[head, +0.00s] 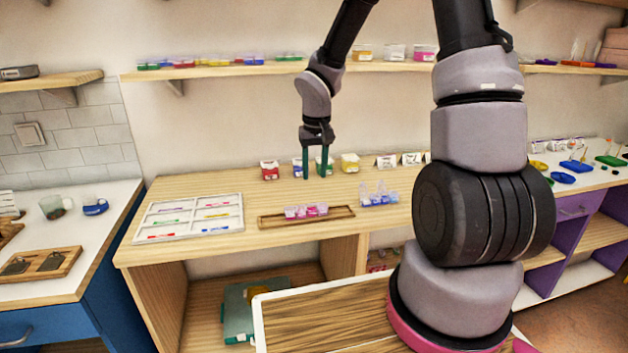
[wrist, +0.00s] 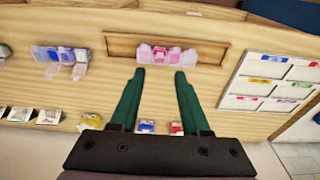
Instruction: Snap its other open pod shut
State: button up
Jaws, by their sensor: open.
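A pink pill box with a row of pods (head: 306,211) sits in a shallow wooden tray (head: 345,212) on the bench. It also shows in the wrist view (wrist: 165,55), just beyond my fingertips; pale lid parts show along it, but which pods stand open is too small to tell. A blue-violet pill box (head: 379,198) stands to its right on the bench, with raised lids. In the wrist view this box (wrist: 60,54) has clear lids sticking out toward my side. My gripper (head: 318,175) is open and empty, its green fingers (wrist: 160,73) pointing down above the bench, apart from both boxes.
A white sectioned tray (head: 190,234) with coloured pieces lies at the left of the bench. Bare wood lies between the tray and those boxes.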

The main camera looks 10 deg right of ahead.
jog(key=shift+w+r, duration=0.1)
jog(key=shift+r, duration=0.05)
jog(key=c, duration=0.5)
jog(key=shift+g, duration=0.4)
jog(key=w+r, duration=0.1)
jog(key=r, duration=0.1)
jog(key=w+r, duration=0.2)
jog(key=shift+r, duration=0.1)
grip_shut()
send_over(306, 212)
jog(key=w+d, duration=0.2)
notch_tip(306, 212, down, 10)
jog(key=shift+f, duration=0.1)
jog(key=shift+s+f, duration=0.6)
jog(key=shift+f, duration=0.3)
jog(key=shift+s+f, duration=0.25)
jog(key=shift+f, duration=0.35)
jog(key=shift+s+f, duration=0.35)
jog(key=shift+s, duration=0.25)
jog(key=shift+s+f, duration=0.65)
jog(key=shift+f, duration=0.1)
